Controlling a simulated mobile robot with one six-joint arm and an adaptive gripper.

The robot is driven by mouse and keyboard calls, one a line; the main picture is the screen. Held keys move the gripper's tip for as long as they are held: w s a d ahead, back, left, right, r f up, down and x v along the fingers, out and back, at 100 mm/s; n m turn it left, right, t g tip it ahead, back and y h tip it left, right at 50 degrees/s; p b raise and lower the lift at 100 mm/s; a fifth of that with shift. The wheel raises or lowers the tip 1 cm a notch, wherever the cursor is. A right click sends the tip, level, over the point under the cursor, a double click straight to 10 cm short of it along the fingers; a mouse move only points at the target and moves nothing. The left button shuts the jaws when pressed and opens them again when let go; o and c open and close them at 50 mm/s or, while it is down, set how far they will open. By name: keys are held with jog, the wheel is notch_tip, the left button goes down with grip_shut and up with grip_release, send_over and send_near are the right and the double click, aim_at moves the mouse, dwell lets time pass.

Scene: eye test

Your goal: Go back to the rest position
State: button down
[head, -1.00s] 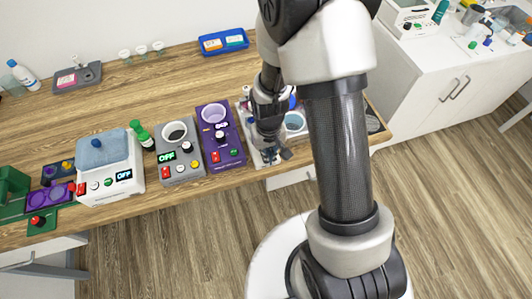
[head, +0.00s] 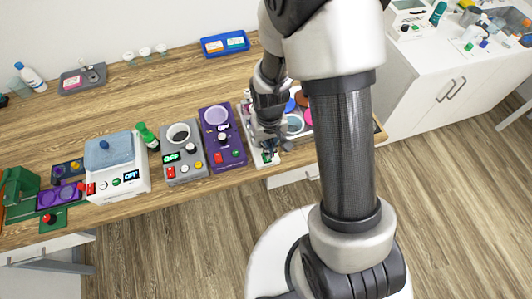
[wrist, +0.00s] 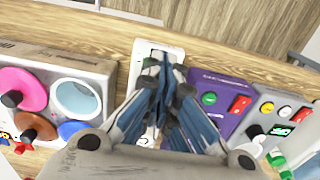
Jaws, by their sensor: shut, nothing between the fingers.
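My gripper (head: 271,152) hangs at the front edge of the wooden counter (head: 140,95), by a narrow white device (head: 247,128) between the purple device and a box of coloured discs. In the wrist view my gripper (wrist: 165,72) has its fingers together with nothing between them. The fingers cover part of the white device (wrist: 143,48) there. I cannot tell the exact gap between fingertips and device. My upper arm hides part of the counter's right end in the head view.
Left of my gripper stand a purple device (head: 228,158), a grey device (head: 187,171), a green bottle (head: 148,137) and a white device with a blue lid (head: 128,182). The disc box (wrist: 100,72) is close on the other side. A blue tray (head: 212,54) lies behind.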

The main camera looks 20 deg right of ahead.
jog(key=s+r+t+b, duration=0.2)
jog(key=s+r+b, duration=0.15)
jog(key=r, duration=0.55)
jog(key=s+r+t+b, duration=0.1)
jog(key=s+r+b, duration=0.25)
jog(key=r, duration=0.55)
jog(key=s+r+t+b, duration=0.1)
jog(key=s+r, duration=0.1)
jog(key=s, duration=0.6)
jog(key=shift+r+t, duration=0.3)
jog(key=shift+r, duration=0.1)
